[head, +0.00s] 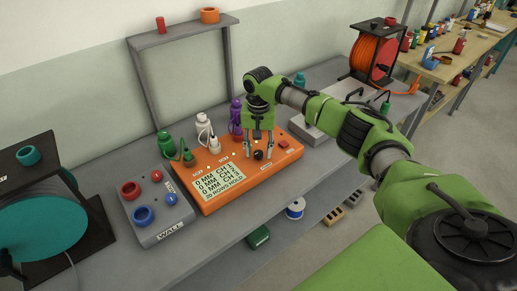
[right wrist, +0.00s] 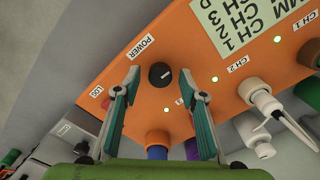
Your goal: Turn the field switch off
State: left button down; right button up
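No switch with a readable "field" label shows. An orange instrument box (head: 215,200) with a lit text display stands on the grey bench. Its black round knob (head: 258,155) is labelled POWER in the right wrist view (right wrist: 159,75). My right gripper (head: 259,146) points down over this box. Its two fingers are apart, with the knob between their tips in the right wrist view (right wrist: 158,73); contact is not visible. A grey box (head: 160,222) marked WALL, left of the orange one, has red and blue knobs and a small label too blurred to read. My left gripper is out of view.
Green, white and purple bottle-like plugs (head: 236,116) stand along the orange box's back edge. A red button (head: 283,147) is at its right. A teal reel (head: 45,222) is at the left, an orange cable reel (head: 375,50) at the back right. A grey shelf frame (head: 180,37) rises behind.

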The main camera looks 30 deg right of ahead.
grip_shut()
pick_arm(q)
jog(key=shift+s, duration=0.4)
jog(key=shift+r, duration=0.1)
pick_arm(e)
jog(key=shift+r, duration=0.1)
jog(key=shift+a+r+n+p, duration=0.1)
jog(key=shift+n+p, duration=1.2)
jog(key=shift+n, duration=0.1)
jog(key=n+p, duration=0.2)
jog(key=n, duration=0.1)
jog(key=shift+n, duration=0.3)
jog(key=n+p, duration=0.1)
jog(key=n, duration=0.4)
pick_arm(q)
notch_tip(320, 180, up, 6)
jog(key=p, duration=0.1)
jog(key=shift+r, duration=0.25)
pick_arm(e)
jog(key=n, duration=0.6)
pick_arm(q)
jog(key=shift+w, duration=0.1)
pick_arm(e)
jog(key=shift+n, duration=0.4)
